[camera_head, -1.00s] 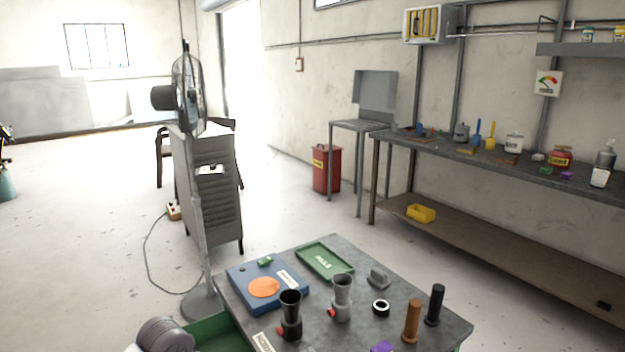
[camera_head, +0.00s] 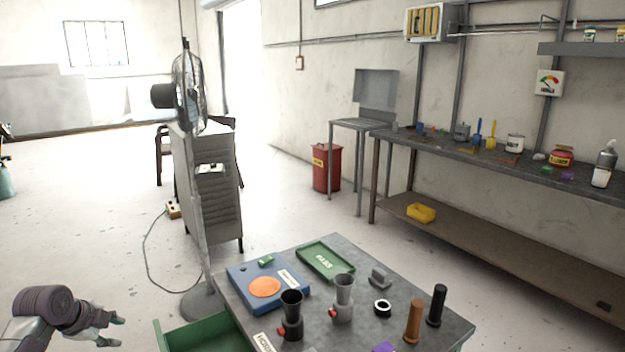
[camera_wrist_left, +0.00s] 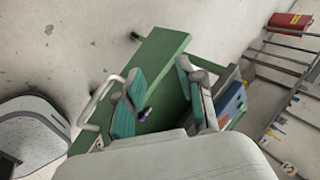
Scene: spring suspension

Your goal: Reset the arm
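My left arm comes in at the bottom left of the head view. Its gripper (camera_head: 114,330) is in the air left of the workbench (camera_head: 335,305) and the open green drawer (camera_head: 170,335). In the left wrist view the two teal-padded fingers (camera_wrist_left: 160,88) are spread apart with nothing between them. The green drawer (camera_wrist_left: 165,50) lies beyond the fingers in that view. My right gripper is in neither view.
A blue box (camera_head: 240,290) with an orange disc, a green tray (camera_head: 325,262), two funnel-topped cups and two upright cylinders (camera_head: 413,322) (camera_head: 437,305) stand on the bench. A standing fan (camera_head: 187,90) is behind it.

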